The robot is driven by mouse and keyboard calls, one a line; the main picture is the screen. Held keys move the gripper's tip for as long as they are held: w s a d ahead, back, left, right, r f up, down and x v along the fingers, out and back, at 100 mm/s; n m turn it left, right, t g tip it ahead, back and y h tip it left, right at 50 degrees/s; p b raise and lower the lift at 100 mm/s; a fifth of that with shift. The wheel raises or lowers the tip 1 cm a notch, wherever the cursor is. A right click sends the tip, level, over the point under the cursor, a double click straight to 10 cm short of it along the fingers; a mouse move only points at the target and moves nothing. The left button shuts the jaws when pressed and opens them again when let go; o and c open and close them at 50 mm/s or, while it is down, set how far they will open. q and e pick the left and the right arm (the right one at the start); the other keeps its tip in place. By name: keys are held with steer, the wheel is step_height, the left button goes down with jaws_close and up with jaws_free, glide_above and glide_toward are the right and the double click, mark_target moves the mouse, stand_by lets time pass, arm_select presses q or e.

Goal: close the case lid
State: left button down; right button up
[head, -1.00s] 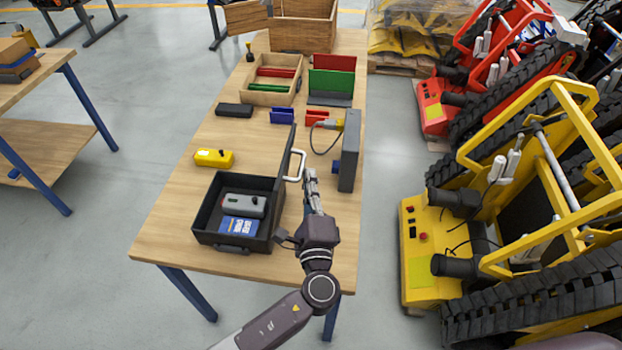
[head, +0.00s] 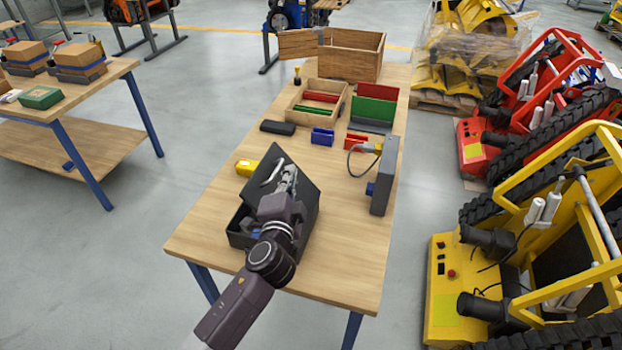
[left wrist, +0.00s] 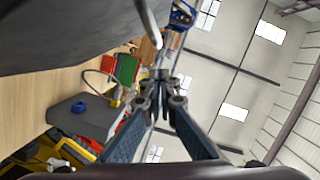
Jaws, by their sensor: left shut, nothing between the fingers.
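The dark case (head: 238,238) stands at the front of the wooden table. Its lid (head: 305,192) is tilted up partway over the case, leaning left, with its outer face and light handle (head: 271,168) showing. My left gripper (head: 289,172) is shut and empty, against or just in front of the lid's outer face; I cannot tell whether it touches. In the left wrist view the shut fingers (left wrist: 163,78) are beside a large dark surface (left wrist: 60,35), likely the lid. My arm and the lid hide most of the case's inside. My right gripper is not in view.
A grey upright box (head: 385,178) with a cable stands to the right. Bins (head: 322,137) and a wooden tray (head: 318,100) are farther back. The table's front right (head: 345,255) is clear.

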mark_target(259, 180)
arm_select(q)
steer(key=a+f+n, duration=0.1)
steer(key=a, duration=0.1)
steer(key=w+a+f+n, duration=0.1)
steer(key=a+n, duration=0.1)
steer(key=a, duration=0.1)
steer(key=w+a+f+n+g, duration=0.1)
steer(key=a+f, duration=0.1)
steer(key=a, duration=0.1)
steer(key=shift+a+n+h+p, duration=0.2)
steer(key=shift+n+h+p, duration=0.15)
steer(key=shift+n+h, duration=0.05)
steer(key=w+a+f+n+h+b, duration=0.1)
steer(key=a+f+n+b, duration=0.1)
steer(key=a+f, duration=0.3)
steer(key=shift+w+a+f+n+g+b, duration=0.2)
steer(key=shift+f+n+g+b, duration=0.2)
steer(key=shift+f+n, duration=0.9)
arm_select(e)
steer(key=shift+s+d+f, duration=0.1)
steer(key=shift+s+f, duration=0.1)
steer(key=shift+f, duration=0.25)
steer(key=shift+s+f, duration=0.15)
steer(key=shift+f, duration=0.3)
arm_select(q)
steer(key=shift+f+m, duration=0.4)
steer(key=shift+f, duration=0.05)
